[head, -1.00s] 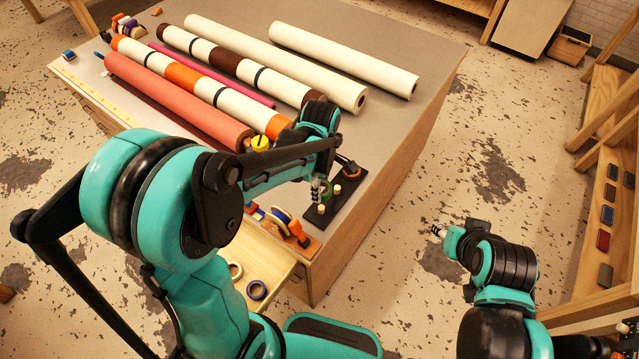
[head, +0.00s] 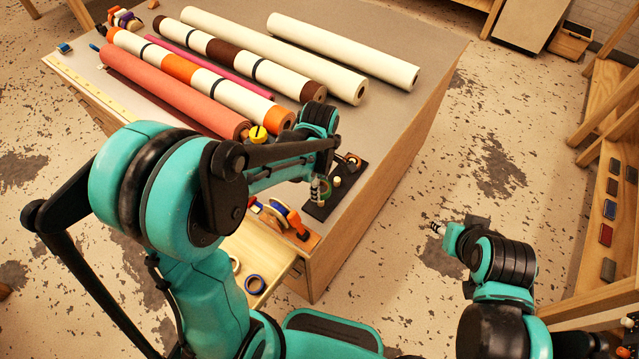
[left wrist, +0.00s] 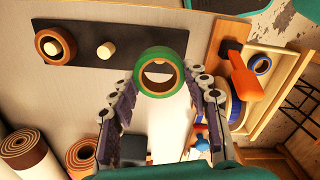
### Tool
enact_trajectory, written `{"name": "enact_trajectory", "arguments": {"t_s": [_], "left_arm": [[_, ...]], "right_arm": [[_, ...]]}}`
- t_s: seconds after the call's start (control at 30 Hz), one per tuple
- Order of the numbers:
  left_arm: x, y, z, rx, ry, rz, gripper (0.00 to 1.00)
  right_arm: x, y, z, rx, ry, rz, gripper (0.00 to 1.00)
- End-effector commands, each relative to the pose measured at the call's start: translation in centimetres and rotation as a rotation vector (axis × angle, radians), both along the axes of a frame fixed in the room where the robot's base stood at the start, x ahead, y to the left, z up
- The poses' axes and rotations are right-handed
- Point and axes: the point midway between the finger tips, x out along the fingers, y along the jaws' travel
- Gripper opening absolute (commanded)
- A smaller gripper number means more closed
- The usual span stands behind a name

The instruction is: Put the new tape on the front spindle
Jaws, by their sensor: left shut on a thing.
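My left gripper (left wrist: 165,108) is shut on a green tape roll (left wrist: 142,82), held between its fingertips. In the head view this gripper (head: 320,186) is over the front end of the dark spindle board (left wrist: 82,28). The front spindle is largely hidden by the roll; a pale shape shows through its hole, and I cannot tell whether the roll is around the spindle. The middle spindle (left wrist: 106,50) is bare. A brown roll (left wrist: 42,51) is around the far spindle. My right gripper (head: 436,227) is above the floor, away from the table, too small to judge.
An orange tape dispenser (left wrist: 247,83) stands beside the board. An open drawer (head: 276,268) below holds a blue tape ring (head: 255,284).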

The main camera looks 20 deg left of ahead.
Motion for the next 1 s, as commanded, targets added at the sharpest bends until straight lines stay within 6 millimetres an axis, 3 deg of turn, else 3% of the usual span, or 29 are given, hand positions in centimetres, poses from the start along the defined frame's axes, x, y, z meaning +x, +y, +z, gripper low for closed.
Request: {"name": "enact_trajectory", "arguments": {"t_s": [0.57, 1.0], "left_arm": [[0.0, 0.0, 0.0, 0.0, 0.0, 0.0, 0.18], [0.0, 0.0, -1.7, 0.0, 0.0, 0.0, 0.18]], "right_arm": [[0.0, 0.0, -0.2, 0.0, 0.0, 0.0, 0.4], [0.0, 0.0, -1.7, 0.0, 0.0, 0.0, 0.4]]}}
